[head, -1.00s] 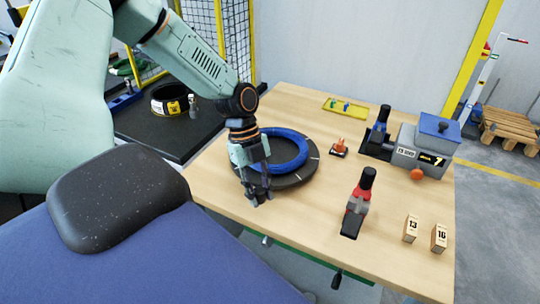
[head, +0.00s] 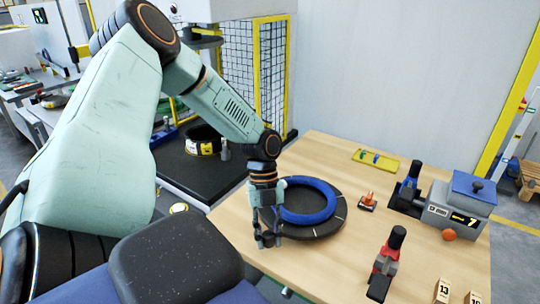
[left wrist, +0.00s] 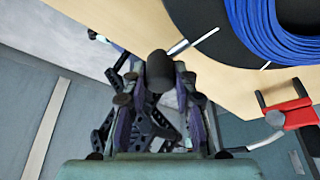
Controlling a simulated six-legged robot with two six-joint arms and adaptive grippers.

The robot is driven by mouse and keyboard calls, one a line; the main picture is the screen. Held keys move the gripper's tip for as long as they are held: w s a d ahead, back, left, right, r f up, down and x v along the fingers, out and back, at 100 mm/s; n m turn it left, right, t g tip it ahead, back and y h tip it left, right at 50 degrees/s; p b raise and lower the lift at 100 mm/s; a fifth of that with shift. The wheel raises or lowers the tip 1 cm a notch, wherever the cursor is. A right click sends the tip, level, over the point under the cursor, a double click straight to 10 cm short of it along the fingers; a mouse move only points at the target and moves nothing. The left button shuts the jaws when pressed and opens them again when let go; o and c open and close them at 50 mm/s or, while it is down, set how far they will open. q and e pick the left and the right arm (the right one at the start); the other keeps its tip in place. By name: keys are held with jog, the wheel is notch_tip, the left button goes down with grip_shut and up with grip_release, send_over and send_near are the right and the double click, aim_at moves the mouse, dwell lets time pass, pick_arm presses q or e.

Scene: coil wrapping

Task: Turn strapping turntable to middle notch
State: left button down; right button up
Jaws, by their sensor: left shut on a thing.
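The strapping turntable (head: 328,229) is a dark round disc with pale marks near its rim, flat on the wooden bench. A blue coil (head: 328,205) lies on it; both show in the left wrist view, the disc (left wrist: 205,22) and the coil (left wrist: 262,38) at top right. My left gripper (head: 268,240) is at the disc's near-left edge, pointing down. In the left wrist view its fingers (left wrist: 160,100) are shut around a black cylindrical handle (left wrist: 159,68). A thin metal rod runs between handle and disc. The fingers partly hide the handle. My right gripper is not in view.
On the bench (head: 350,265), a red-and-black tool (head: 385,262) stands to the right and a small orange item (head: 368,200) behind it.

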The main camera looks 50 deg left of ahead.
pick_arm(q)
jog(key=shift+w, duration=0.1)
jog(key=c, duration=1)
grip_release()
jog(key=shift+c, duration=0.2)
jog(key=shift+r, duration=0.1)
jog(key=v, duration=1.1)
jog(key=shift+r, duration=0.4)
jog(key=shift+a, duration=0.1)
